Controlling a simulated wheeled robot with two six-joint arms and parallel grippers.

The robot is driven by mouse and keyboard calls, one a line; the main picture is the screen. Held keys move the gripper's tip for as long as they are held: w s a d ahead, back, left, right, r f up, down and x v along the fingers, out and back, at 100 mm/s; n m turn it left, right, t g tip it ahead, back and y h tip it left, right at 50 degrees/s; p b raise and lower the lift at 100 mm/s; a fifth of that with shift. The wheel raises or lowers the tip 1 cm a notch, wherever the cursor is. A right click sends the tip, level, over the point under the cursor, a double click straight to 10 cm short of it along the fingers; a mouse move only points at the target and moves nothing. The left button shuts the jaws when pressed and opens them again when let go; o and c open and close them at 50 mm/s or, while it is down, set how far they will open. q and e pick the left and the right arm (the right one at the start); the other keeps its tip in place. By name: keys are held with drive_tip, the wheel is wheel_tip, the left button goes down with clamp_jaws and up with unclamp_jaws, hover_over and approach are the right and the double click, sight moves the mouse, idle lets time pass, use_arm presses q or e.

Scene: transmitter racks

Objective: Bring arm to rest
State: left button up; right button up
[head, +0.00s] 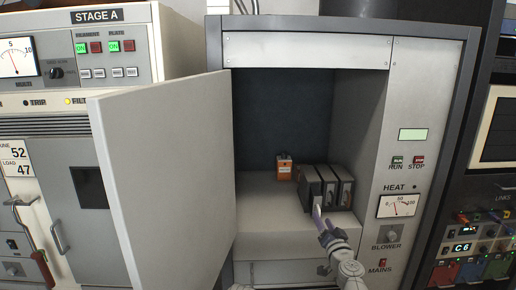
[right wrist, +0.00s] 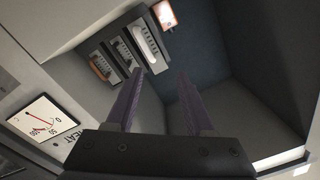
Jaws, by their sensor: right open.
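My right gripper (head: 321,220) reaches up from the lower right in the head view, at the front of an open cabinet. Its purple fingers are apart in the right wrist view (right wrist: 160,80), with nothing between them. Just beyond the fingers, dark upright modules (head: 329,188) stand in a row on the cabinet shelf (head: 262,215). The modules also show in the right wrist view (right wrist: 124,52), at upper left of the fingers. I cannot tell whether a fingertip touches the nearest module. My left gripper is not in view.
The cabinet door (head: 165,170) stands open on the left. An orange box (head: 284,168) sits deeper on the shelf, left of the modules. A control panel with a heat meter (head: 398,206) borders the opening on the right. The shelf's left part is clear.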

drive_tip(key=s+a+f+n+g+y, duration=0.2)
drive_tip(key=s+a+f+n+g, duration=0.15)
drive_tip(key=a, duration=0.35)
drive_tip(key=s+a+f+n+g+y, duration=0.3)
drive_tip(key=s+a+f, duration=0.15)
drive_tip(key=a, duration=0.25)
drive_tip(key=s+a+f+n+g+y, duration=0.25)
drive_tip(key=a+f+g, duration=0.2)
drive_tip(key=a, duration=0.35)
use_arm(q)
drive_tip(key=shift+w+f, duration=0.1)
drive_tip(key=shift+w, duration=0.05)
use_arm(e)
drive_tip(key=s+d+f+g+h, duration=0.3)
drive_tip(key=s+f+h, duration=0.1)
drive_tip(key=s, duration=0.5)
drive_tip(key=s+d+f+g+h, duration=0.4)
drive_tip(key=s+f+h, duration=0.1)
drive_tip(key=s, duration=0.4)
drive_tip(key=shift+f+n+h, duration=0.25)
drive_tip(key=shift+n+h, duration=0.05)
drive_tip(key=shift+h, duration=0.25)
